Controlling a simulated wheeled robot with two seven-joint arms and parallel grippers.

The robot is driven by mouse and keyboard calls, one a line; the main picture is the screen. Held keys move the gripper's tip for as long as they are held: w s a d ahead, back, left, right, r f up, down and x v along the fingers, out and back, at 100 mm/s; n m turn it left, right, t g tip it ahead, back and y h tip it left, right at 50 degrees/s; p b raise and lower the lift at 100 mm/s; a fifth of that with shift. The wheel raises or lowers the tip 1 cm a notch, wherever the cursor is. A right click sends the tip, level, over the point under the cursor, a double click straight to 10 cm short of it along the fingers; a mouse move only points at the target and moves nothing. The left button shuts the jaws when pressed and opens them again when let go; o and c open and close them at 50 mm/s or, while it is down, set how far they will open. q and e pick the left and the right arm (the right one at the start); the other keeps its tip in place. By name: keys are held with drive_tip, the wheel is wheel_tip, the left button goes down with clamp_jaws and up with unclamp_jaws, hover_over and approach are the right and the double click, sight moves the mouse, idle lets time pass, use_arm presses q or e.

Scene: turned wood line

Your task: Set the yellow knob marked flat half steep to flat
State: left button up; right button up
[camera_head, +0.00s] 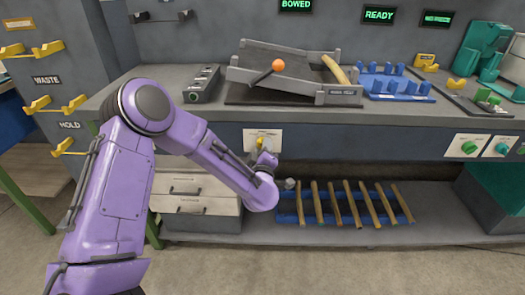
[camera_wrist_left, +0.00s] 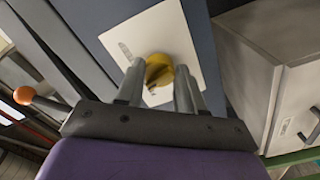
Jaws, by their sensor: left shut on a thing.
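The yellow knob (camera_head: 261,141) is on a white plate (camera_head: 249,134) on the front face of the bench. In the left wrist view the knob (camera_wrist_left: 158,71) sits between the two grey fingers of my left gripper (camera_wrist_left: 159,85), which is shut on it. In the head view my purple left arm reaches down to the plate, and the gripper (camera_head: 262,147) is small and partly hidden by the wrist. The plate's marks are too small to read, and the knob's pointer setting cannot be told. My right gripper is not in view.
On the bench above are a grey tilted frame (camera_head: 290,95) with an orange ball lever (camera_head: 278,65), and a blue rack (camera_head: 395,85). Green knobs (camera_head: 469,147) are at the right. Drawers (camera_head: 195,187) and a rack of wood rods (camera_head: 345,203) are below.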

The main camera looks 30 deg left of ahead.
use_arm(q)
drive_tip(key=n+b, duration=0.1)
drive_tip(key=n, duration=0.4)
drive_tip(key=shift+n+b, duration=0.3)
drive_tip(key=shift+n, duration=0.1)
idle(0.4)
drive_tip(key=o, duration=1)
drive_tip(key=shift+o, duration=0.2)
drive_tip(key=v, duration=1)
drive_tip(key=shift+s, duration=0.25)
drive_tip(key=shift+d, duration=0.1)
